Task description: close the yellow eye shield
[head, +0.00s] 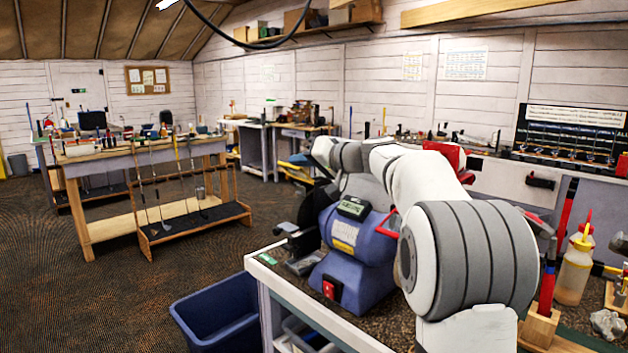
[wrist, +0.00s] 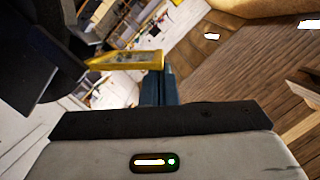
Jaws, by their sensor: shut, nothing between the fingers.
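The yellow eye shield (wrist: 127,61), a yellow frame around a clear pane, shows in the wrist view at upper left of centre. My gripper (wrist: 158,75) is shut and empty, its dark fingertips close beside the right end of the frame; I cannot tell if they touch. A dark housing (wrist: 40,60) fills the left of that view. In the head view, the blue bench grinder (head: 345,255) stands on the bench, partly behind my arm. A yellow strip (head: 295,169) left of my wrist may be the shield. My fingers are hidden there.
A red switch (head: 330,288) is on the grinder's front. A blue bin (head: 220,315) stands on the floor left of the bench. A bottle (head: 574,268) and upright tools stand at the right. Open floor lies left of the bench.

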